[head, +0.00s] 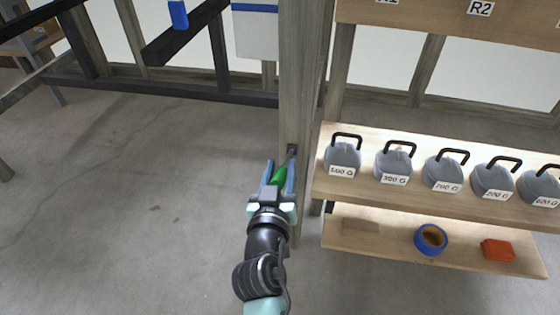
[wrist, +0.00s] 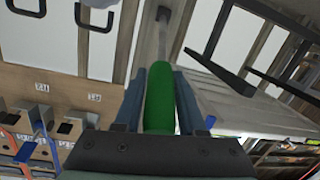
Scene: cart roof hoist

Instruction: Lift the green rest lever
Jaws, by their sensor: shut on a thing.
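The green rest lever (head: 279,175) projects from a dark pivot on the side of a wooden post in the head view. In the wrist view the green grip of the lever (wrist: 160,100) lies lengthwise between the two blue fingers, with its grey shaft running on to the post. My gripper (head: 280,172) is shut on the green grip. The fingers hide part of the lever in the head view.
Right of the post (head: 300,100), a wooden shelf (head: 330,190) carries several grey weights with black handles. A lower shelf (head: 385,245) holds a blue tape roll (head: 431,239) and a red block (head: 498,250). The concrete floor on the left is clear.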

